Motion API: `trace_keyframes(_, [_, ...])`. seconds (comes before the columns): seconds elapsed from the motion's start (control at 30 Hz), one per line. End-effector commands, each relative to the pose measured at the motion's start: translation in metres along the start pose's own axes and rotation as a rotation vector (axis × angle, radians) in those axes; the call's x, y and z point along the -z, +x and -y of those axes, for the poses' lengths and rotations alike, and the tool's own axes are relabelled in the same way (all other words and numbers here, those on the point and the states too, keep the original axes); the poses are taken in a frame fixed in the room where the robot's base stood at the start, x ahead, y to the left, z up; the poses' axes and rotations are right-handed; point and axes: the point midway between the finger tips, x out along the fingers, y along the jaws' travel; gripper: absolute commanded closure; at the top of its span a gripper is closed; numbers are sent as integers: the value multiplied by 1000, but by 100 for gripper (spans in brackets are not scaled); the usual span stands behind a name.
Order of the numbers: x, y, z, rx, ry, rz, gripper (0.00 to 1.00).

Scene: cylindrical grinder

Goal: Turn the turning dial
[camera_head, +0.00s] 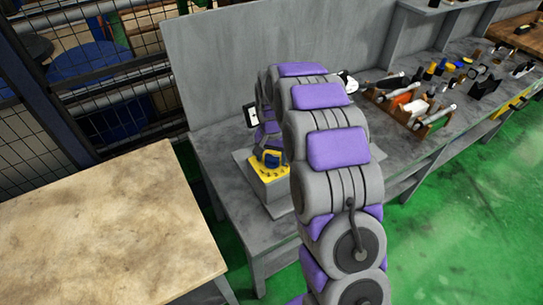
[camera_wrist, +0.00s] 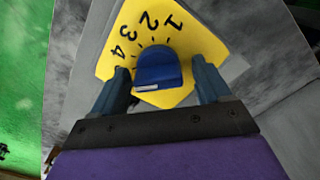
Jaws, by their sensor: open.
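The turning dial (camera_wrist: 157,68) is a blue knob on a yellow plate (camera_wrist: 190,42) marked with the numbers 1 to 4. In the wrist view it sits between the two fingers of my gripper (camera_wrist: 160,84), which are apart, with a visible space on each side of the knob. In the head view the yellow plate (camera_head: 268,171) tops a grey box on the workbench, and my arm hides part of it. The blue part at the plate in the head view is small, and I cannot tell knob from fingers there.
The grey workbench (camera_head: 232,185) runs to the back right, with a rack of tools (camera_head: 412,108) and several loose tools on it. A wooden-topped table (camera_head: 100,240) stands at the left. A mesh fence (camera_head: 110,85) is behind. Green floor (camera_head: 480,215) is open at the right.

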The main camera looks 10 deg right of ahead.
Motion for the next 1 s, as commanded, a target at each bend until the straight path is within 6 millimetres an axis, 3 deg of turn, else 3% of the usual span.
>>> trace_keyframes(0.17, [0, -20, 0, 1, 0, -2, 23])
trace_keyframes(0.7, [2, -137, 2, 2, 0, -5, 23])
trace_keyframes(1.0, [1, -169, 2, 0, 0, 0, 23])
